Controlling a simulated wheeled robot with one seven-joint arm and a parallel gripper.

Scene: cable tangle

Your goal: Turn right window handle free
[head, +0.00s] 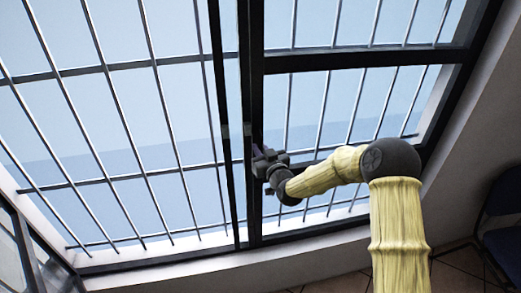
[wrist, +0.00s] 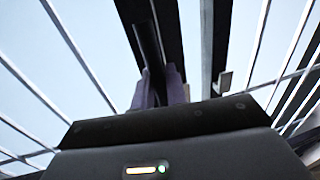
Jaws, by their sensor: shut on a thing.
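The right window (head: 325,110) has a dark frame and pale panes, with bars showing behind. My gripper (head: 257,153) is at the dark middle post, at the left side of this window. In the wrist view, the two purple fingers of my gripper (wrist: 157,82) are shut on a dark, narrow handle (wrist: 146,38), which runs up and slightly left from between them. The handle's lower end is hidden by the fingers and the gripper body. In the head view my gripper covers the handle, so its angle there cannot be told.
The dark middle post (head: 243,80) stands close to my gripper. A small light fitting (wrist: 222,83) sits on the frame, right of the fingers in the wrist view. A sill (head: 180,262) runs below the window. A dark blue chair (head: 503,215) stands at the far right.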

